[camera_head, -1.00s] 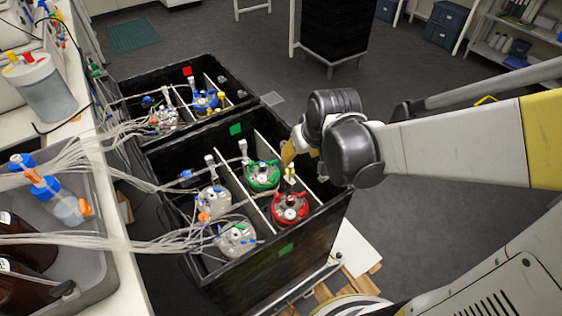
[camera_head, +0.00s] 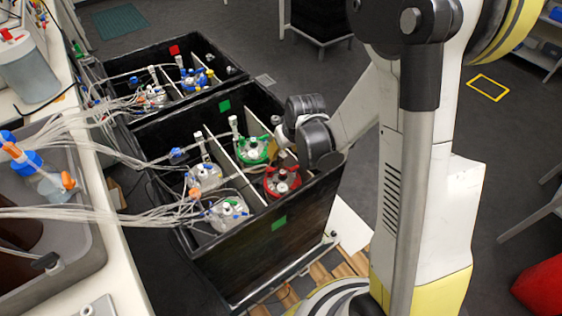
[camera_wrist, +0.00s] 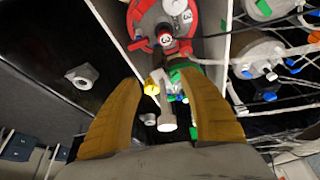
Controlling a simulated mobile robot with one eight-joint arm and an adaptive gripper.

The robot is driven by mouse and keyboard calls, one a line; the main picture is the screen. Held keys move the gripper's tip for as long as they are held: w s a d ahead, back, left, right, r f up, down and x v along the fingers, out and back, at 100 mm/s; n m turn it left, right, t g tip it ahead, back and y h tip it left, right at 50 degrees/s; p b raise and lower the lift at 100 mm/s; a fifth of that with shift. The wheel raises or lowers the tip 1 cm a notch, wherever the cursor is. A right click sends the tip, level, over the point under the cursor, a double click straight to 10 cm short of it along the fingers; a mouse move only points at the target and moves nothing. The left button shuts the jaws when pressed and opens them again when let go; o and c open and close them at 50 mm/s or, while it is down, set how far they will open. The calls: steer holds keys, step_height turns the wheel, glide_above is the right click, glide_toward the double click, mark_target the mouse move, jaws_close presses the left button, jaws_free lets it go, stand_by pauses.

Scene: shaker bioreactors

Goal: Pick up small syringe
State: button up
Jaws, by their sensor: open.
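A slim pale rod with a round end, which looks like the small syringe (camera_wrist: 166,108), stands between my fingers in the wrist view. It points towards the camera, next to yellow and green fittings. My gripper (camera_wrist: 162,84) is open, with an ochre finger on each side of it and visible gaps. I cannot tell what the syringe's far end is fixed to. In the head view my gripper is mostly hidden behind my wrist, beside the red-topped vessel (camera_head: 281,182). That red lid also fills the top of the wrist view (camera_wrist: 207,18). The syringe is not clear in the head view.
The black box (camera_head: 270,258) has white dividers and holds the green-topped vessel (camera_head: 252,151) and white-topped vessels (camera_head: 228,212). Many clear tubes (camera_head: 90,213) run to the bench on the left. A second black box (camera_head: 222,72) stands behind.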

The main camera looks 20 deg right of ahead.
mark_target(282, 153)
steer(key=b+x, duration=0.1)
steer(key=x, duration=0.3)
steer(key=shift+a+b, duration=0.1)
steer(key=shift+b, duration=0.25)
steer(key=shift+r, duration=0.2)
jaws_close()
step_height(282, 153, up, 10)
steer(key=p, duration=0.5)
